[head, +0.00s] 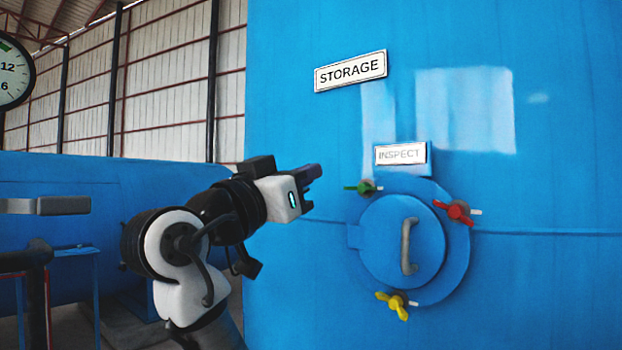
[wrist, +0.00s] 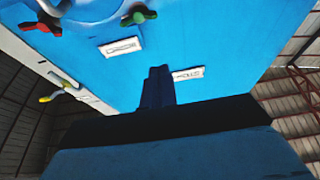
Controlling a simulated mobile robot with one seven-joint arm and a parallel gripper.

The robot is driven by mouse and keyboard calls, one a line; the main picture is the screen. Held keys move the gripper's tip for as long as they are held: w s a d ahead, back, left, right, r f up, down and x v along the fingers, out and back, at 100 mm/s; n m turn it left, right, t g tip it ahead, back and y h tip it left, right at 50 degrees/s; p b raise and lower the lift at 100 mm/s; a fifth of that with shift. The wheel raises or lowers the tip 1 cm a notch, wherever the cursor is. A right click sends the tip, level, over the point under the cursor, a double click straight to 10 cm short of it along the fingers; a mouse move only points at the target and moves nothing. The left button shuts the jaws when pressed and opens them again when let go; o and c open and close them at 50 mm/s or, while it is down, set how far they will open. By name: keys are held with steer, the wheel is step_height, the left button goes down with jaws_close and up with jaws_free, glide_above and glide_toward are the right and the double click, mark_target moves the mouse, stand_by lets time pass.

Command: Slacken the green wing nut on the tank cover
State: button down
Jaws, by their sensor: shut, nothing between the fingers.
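The green wing nut (head: 364,187) sits at the upper left of the round blue cover (head: 401,240) on the big blue tank. A red wing nut (head: 455,211) is at the cover's right and a yellow one (head: 394,305) at its bottom. My gripper (head: 312,174) is shut and empty, up and left of the green nut, apart from it. In the wrist view my shut fingers (wrist: 158,86) point at the tank face, with the green nut (wrist: 138,14) at the top edge, beyond the fingertips.
A grey handle (head: 408,246) stands out from the cover. An INSPECT label (head: 400,154) is above it and a STORAGE label (head: 350,71) higher up. A gauge (head: 13,71) is at the far left. The tank face around the cover is otherwise clear.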

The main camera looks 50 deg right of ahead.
step_height(320, 180, up, 3)
steer(key=p, duration=0.4)
glide_above(362, 188)
steer(key=w+a, duration=0.1)
steer(key=a, duration=0.3)
steer(key=shift+w+d+f+p, duration=0.15)
steer(key=shift+d+f+p, duration=0.1)
steer(key=shift+f, duration=0.7)
steer(key=shift+w+d+f+p, duration=0.1)
steer(key=shift+f+p, duration=0.15)
steer(key=shift+f, duration=0.7)
